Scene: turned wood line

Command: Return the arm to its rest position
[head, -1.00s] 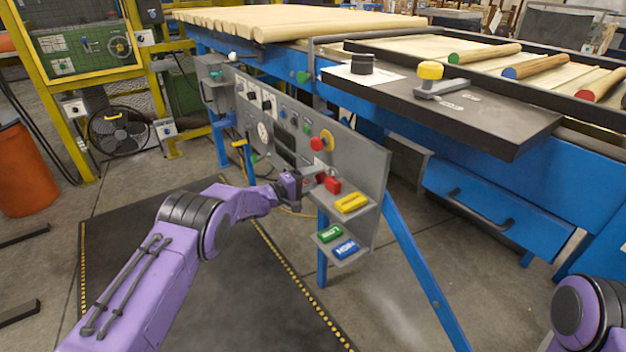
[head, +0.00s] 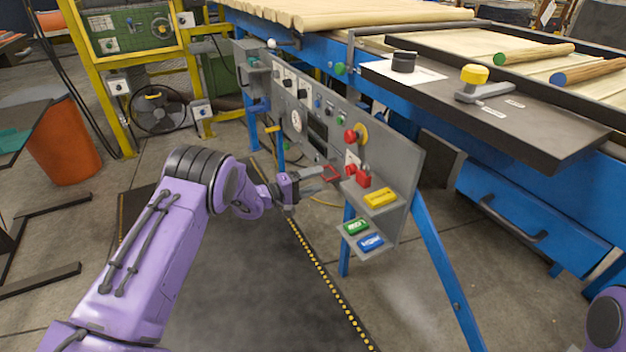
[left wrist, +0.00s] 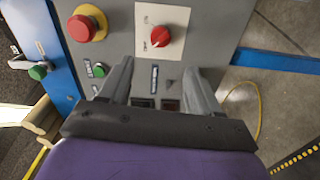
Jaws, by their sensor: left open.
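My left arm, purple with black joints, reaches in from the left in the head view. Its left gripper (head: 322,180) is open and empty in front of the grey control panel (head: 388,158). In the left wrist view the two grey fingers (left wrist: 158,88) stand apart with nothing between them, facing the panel. A red rotary knob (left wrist: 160,36) on a white plate and a red mushroom button (left wrist: 82,28) on a yellow base show beyond the fingertips. Only a purple and black part of my right arm shows at the lower right edge of the head view; its gripper is out of view.
Yellow (head: 381,198), green (head: 356,227) and blue (head: 371,243) blocks sit on the panel's small shelves. A blue leg (head: 448,280) slants down beside them. The blue table (head: 520,205) stands right. An orange bin (head: 62,140) and a fan (head: 158,108) stand left. The floor mat (head: 250,290) is clear.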

